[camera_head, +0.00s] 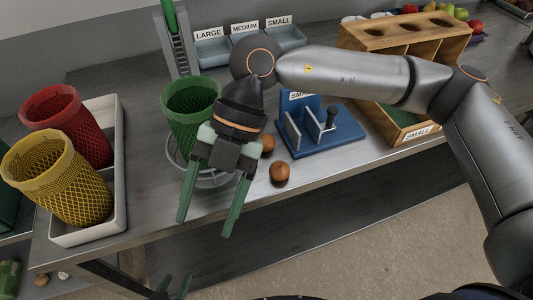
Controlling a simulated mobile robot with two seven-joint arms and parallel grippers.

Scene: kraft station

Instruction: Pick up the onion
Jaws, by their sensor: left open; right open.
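A round brown onion (279,171) sits on the metal table near its front edge. A second round brown item (267,144), which looks like another onion, lies just behind it, partly hidden by my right gripper. My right gripper (205,222) is open and empty, its green fingers pointing down and toward the front, to the left of the onion and apart from it. My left gripper (174,286) shows only its fingertips at the bottom edge, open and below the table front, far from the onion.
A green mesh basket (190,105) stands behind my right gripper. Red (72,120) and yellow (60,178) baskets sit in a white tray (118,165) at left. A blue sizing fixture (340,140) stands right of the onion, near a wooden sorter (440,40). Labelled bins (212,52) are behind.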

